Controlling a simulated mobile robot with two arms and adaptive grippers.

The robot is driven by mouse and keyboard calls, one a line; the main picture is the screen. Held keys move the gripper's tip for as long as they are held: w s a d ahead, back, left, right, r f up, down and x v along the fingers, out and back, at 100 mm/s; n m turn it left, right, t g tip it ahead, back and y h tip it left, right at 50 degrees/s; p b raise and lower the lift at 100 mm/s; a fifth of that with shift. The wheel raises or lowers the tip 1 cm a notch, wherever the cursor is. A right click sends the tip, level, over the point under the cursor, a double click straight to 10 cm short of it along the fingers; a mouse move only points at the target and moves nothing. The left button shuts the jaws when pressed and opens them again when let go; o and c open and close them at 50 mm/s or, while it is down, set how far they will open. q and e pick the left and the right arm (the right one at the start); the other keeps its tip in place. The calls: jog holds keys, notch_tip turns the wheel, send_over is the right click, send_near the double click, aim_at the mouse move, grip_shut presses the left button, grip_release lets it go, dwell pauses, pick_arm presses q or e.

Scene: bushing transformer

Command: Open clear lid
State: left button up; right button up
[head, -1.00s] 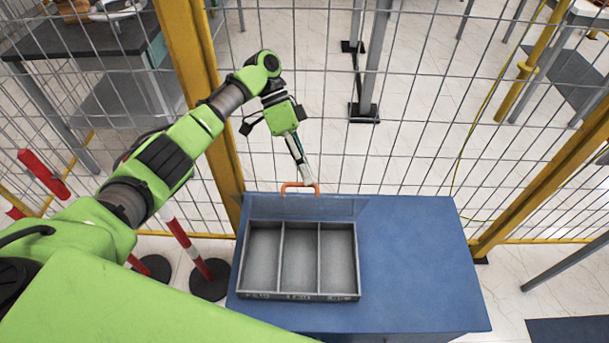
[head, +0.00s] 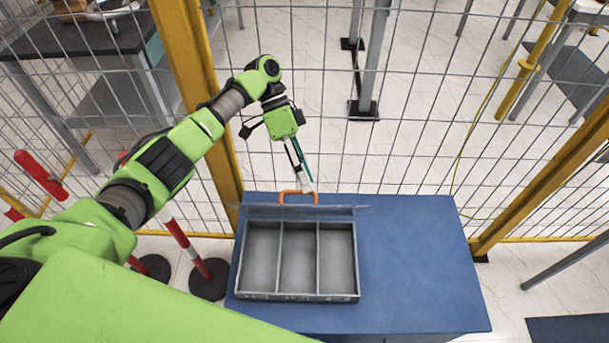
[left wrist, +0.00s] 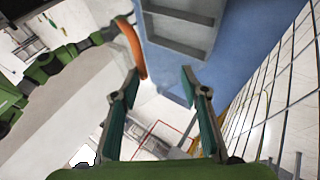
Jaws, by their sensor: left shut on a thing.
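The grey box (head: 298,296) with three open compartments stands on the blue table top. Its clear lid (head: 335,212) is raised at the box's far edge and shows as a thin, nearly edge-on strip. An orange handle (head: 283,197) is at the lid's far side. My left gripper (head: 307,186) reaches down from behind the box and is shut on the lid at its handle. In the left wrist view, the handle (left wrist: 133,48) is beside the left fingertip, and the exact contact is unclear. My right gripper is out of view.
The blue table (head: 415,260) is bare to the right of the box. A wire mesh fence with yellow posts (head: 190,70) stands close behind it. Red-and-white posts (head: 188,245) stand left of the table.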

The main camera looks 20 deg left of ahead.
pick_arm(q)
jog(key=shift+a+f, duration=0.15)
jog(key=shift+f, duration=0.25)
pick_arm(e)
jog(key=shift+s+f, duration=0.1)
pick_arm(q)
notch_tip(320, 180, up, 11)
jog(key=shift+f, duration=0.15)
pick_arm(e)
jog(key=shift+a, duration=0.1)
